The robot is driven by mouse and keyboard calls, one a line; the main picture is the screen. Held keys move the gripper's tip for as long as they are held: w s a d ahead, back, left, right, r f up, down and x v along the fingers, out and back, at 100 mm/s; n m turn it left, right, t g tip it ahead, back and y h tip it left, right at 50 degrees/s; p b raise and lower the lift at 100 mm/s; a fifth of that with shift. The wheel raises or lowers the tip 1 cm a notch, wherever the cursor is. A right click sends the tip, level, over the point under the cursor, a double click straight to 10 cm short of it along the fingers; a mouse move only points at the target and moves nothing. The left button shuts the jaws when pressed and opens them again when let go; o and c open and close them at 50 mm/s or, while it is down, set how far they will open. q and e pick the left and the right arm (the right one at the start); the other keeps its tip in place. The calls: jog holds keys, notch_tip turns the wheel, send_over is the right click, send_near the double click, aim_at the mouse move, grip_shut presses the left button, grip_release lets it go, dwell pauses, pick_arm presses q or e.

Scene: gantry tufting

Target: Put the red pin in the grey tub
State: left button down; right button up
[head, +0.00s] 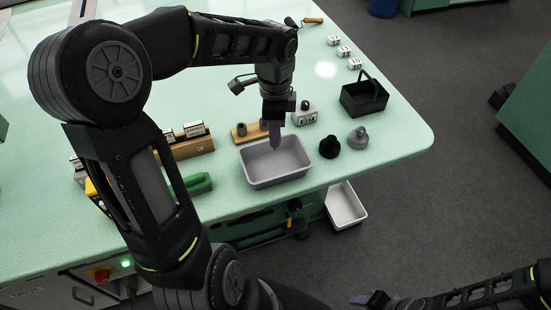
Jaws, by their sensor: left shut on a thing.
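The grey tub (292,177) is a rectangular open tray near the front edge of the table, and its visible floor looks empty. No red pin shows clearly anywhere else. My right gripper (360,299) is low at the bottom of the view, off the table, and its opening is too small to judge.
A black knobbed piece (329,147) and a grey one (358,136) stand right of the tub. Behind are a black basket (349,106) and a labelled weight (305,116). A wooden block (242,134) is behind left. A white bin (345,205) sits below the table edge.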

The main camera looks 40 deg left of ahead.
pick_arm(q)
jog(key=shift+f, duration=2.35)
jog(key=shift+f, duration=1.9)
jog(key=c, duration=1.2)
grip_release()
notch_tip(320, 180, up, 12)
jog(key=shift+r, duration=0.1)
